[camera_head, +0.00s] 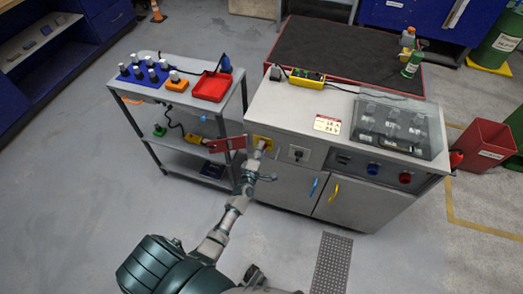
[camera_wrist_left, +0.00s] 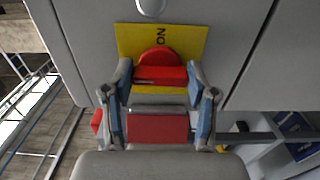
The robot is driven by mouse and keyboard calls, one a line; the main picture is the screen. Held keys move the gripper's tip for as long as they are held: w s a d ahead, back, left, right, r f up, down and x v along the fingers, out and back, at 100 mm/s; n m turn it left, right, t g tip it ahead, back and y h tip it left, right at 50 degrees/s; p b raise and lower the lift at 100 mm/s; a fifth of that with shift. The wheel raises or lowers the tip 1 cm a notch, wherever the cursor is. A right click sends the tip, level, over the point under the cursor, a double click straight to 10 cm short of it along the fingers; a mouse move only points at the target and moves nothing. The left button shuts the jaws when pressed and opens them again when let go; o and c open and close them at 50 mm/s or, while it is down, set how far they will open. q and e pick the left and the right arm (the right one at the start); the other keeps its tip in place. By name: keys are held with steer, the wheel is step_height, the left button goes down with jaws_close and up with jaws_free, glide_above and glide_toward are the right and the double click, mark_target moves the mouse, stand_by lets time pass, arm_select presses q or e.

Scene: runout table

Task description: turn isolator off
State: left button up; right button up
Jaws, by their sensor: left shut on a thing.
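The isolator is a yellow plate (camera_head: 262,140) on the front of the grey cabinet, near its left end. In the left wrist view, its yellow plate (camera_wrist_left: 190,38) carries the letters ON, upside down, and a red handle (camera_wrist_left: 158,57). My left gripper (camera_head: 259,152) is at the isolator, with its fingers (camera_wrist_left: 160,80) on both sides of the red handle, shut on it. The fingers hide part of the handle. A red block (camera_wrist_left: 157,128) shows between the finger bases; I cannot tell what it belongs to. My right gripper is not in view.
A socket (camera_head: 298,153) is right of the isolator. A red panel (camera_head: 228,144) is close on its left. A trolley (camera_head: 130,88) with a red tray (camera_head: 211,86) stands left. The floor in front is mostly clear.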

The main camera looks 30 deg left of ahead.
arm_select(q)
steer(key=shift+a, duration=0.25)
steer(key=o, duration=1)
steer(key=shift+o, duration=0.7)
steer(key=shift+f, duration=0.1)
steer(key=v, duration=1.2)
